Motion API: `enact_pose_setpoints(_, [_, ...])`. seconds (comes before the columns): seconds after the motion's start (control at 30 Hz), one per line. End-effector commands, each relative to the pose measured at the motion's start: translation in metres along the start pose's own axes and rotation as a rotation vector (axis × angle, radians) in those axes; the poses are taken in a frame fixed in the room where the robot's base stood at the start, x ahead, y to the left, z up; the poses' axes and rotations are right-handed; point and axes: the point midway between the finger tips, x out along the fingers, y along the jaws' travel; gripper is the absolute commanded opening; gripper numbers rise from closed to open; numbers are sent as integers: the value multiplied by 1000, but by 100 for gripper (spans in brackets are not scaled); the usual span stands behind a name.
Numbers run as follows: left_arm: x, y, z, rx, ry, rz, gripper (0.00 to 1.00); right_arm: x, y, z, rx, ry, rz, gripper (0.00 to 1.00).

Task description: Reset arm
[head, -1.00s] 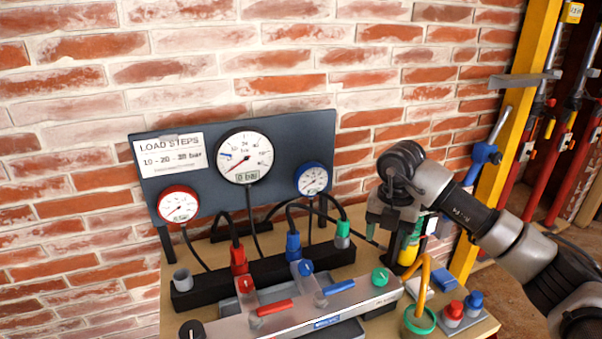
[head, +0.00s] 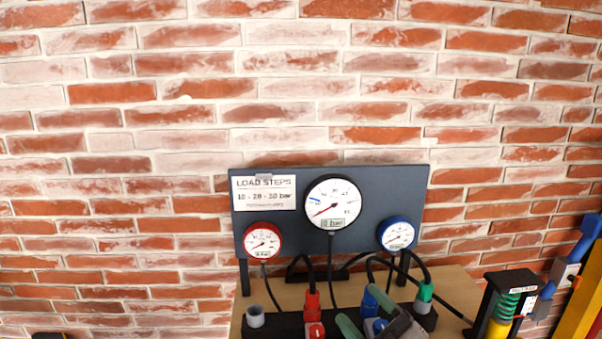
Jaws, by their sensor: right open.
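My right gripper (head: 374,326) shows at the bottom edge, cut off by the frame. Its two grey-green fingers are apart, and it appears empty. It overlaps the blue fitting (head: 371,301) in the picture; I cannot tell whether they touch. The rest of the right arm is out of view. My left gripper is not in view.
A dark gauge panel (head: 290,226) stands before the brick wall, with a large white gauge (head: 333,204), a red gauge (head: 262,241) and a blue gauge (head: 397,234). Hoses run below to red (head: 313,304) and green (head: 425,291) fittings. A green-yellow spring device (head: 504,312) stands right.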

Motion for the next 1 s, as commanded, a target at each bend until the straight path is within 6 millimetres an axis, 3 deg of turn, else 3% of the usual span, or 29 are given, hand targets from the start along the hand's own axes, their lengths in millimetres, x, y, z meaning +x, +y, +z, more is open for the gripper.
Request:
enact_pose_setpoints(0.17, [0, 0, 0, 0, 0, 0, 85, -54, 4, 45, 211, -417, 237, 63])
enact_pose_setpoints(0.27, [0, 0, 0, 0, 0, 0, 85, -97, -9, 69, 323, -683, 294, 63])
enact_pose_setpoints(0.4, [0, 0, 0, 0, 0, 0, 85, -169, -45, 87, 480, -1063, 279, 63])
enact_pose_setpoints(0.5, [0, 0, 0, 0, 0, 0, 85, -214, -72, 84, 575, -1285, 218, 63])
enact_pose_setpoints(0.7, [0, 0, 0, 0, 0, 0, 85, -279, -114, 60, 721, -1591, 56, 63])
enact_pose_setpoints(0.93, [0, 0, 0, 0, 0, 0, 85, -334, -149, 17, 861, -1834, -163, 63])
enact_pose_setpoints(1.0, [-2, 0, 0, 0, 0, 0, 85, -335, -160, 35, 854, -1834, -163, 63])
